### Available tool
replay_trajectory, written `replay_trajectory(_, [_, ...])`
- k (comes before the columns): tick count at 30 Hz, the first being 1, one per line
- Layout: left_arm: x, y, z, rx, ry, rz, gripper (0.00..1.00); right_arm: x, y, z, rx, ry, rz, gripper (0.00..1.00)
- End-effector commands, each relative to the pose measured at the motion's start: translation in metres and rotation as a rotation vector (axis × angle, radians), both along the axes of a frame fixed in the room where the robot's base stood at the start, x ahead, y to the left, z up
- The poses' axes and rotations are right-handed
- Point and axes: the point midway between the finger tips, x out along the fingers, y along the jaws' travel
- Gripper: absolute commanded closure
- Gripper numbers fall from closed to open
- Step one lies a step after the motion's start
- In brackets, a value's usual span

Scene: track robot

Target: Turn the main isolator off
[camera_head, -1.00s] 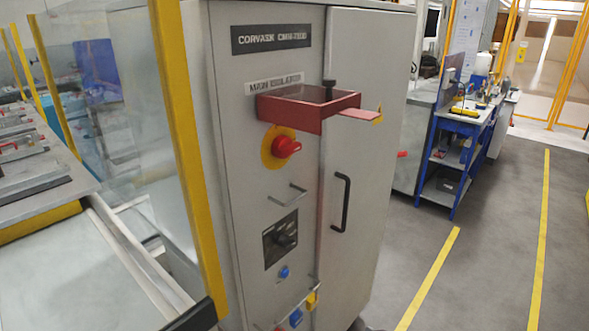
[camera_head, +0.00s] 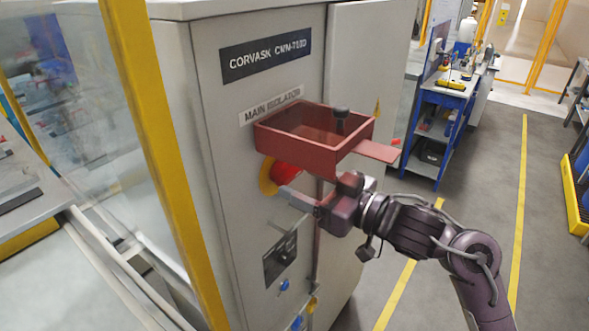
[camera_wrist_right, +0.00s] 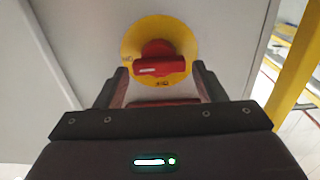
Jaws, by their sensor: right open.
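The main isolator is a red rotary handle (camera_head: 284,173) on a yellow disc (camera_head: 267,178), low on the grey cabinet front under the "MAIN ISOLATOR" label (camera_head: 271,108). In the right wrist view the red handle (camera_wrist_right: 160,66) lies roughly level across the yellow disc (camera_wrist_right: 184,37). My right gripper (camera_head: 290,200) is at the handle in the head view, partly covering the disc. In the right wrist view my right gripper (camera_wrist_right: 160,85) is open, its two fingers below and to either side of the handle; contact cannot be told. My left gripper is out of view.
A red open tray (camera_head: 300,140) with a black knob (camera_head: 340,113) juts out just above the handle and my right gripper. Below are a black selector switch (camera_head: 281,258) and a blue button (camera_head: 284,285). A yellow guard post (camera_head: 150,130) stands left; open floor lies right.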

Motion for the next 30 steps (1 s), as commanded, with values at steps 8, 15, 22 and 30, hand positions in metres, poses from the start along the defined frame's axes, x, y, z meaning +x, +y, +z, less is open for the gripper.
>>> replay_trajectory(8, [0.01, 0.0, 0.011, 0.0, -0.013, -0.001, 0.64, 0.016, 0.022, 0.0, 0.0, 0.001, 0.001, 0.36])
replay_trajectory(15, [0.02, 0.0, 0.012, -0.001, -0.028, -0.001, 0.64, 0.017, 0.023, -0.001, -0.001, 0.0, 0.0, 0.36])
replay_trajectory(22, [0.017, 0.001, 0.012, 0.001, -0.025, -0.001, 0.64, 0.017, 0.023, -0.001, -0.001, 0.001, 0.0, 0.62])
replay_trajectory(30, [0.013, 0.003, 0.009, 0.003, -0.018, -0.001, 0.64, 0.017, 0.023, -0.001, -0.013, -0.016, -0.001, 0.66])
